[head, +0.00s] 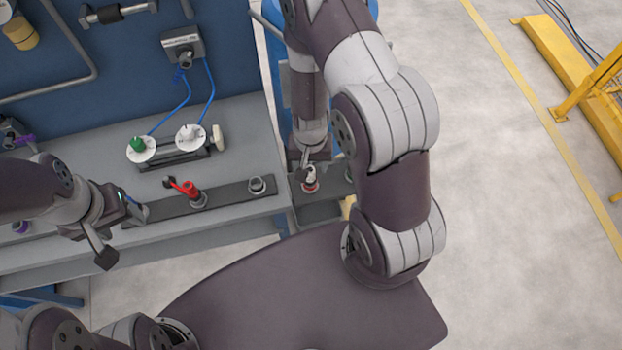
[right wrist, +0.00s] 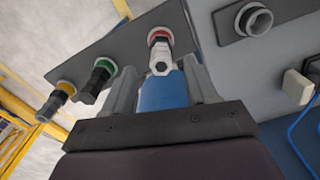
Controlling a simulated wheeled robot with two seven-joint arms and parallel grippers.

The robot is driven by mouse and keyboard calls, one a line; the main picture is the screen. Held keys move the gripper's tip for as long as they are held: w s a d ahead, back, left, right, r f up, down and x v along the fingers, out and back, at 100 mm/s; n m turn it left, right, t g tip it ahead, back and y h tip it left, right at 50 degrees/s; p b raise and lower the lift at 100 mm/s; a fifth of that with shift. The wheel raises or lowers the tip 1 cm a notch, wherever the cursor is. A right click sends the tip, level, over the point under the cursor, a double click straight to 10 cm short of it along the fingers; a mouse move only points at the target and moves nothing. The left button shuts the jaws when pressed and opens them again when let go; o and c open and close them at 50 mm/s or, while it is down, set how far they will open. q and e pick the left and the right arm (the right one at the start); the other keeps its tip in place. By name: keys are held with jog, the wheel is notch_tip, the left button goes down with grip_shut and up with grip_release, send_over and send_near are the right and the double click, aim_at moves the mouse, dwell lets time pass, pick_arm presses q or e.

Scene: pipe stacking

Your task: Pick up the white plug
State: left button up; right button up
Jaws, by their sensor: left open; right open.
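The white plug (right wrist: 161,58) stands in a red-ringed socket on a dark rack in the right wrist view. In the head view the white plug (head: 310,174) shows small beneath my right arm. My right gripper (right wrist: 158,72) is open, with a finger on each side of the plug in the picture. I cannot tell whether either finger touches it. In the head view my right gripper (head: 307,163) is mostly hidden by its own arm. My left gripper (head: 122,234) is open and empty near the grey bench's front edge, at the left.
Beside the white plug stand a green-ringed black plug (right wrist: 96,80) and a yellow-ringed dark plug (right wrist: 54,101). An empty socket (head: 257,186) and a red plug (head: 189,188) sit on the bench bar. Two white discs with blue cables (head: 188,98) lie behind.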

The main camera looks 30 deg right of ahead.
aim_at(310, 169)
notch_tip(310, 169, down, 5)
jog(key=shift+w+r+b, duration=0.1)
jog(key=shift+w+b, duration=0.05)
jog(key=shift+b, duration=0.65)
grip_shut()
jog(key=shift+r, duration=0.2)
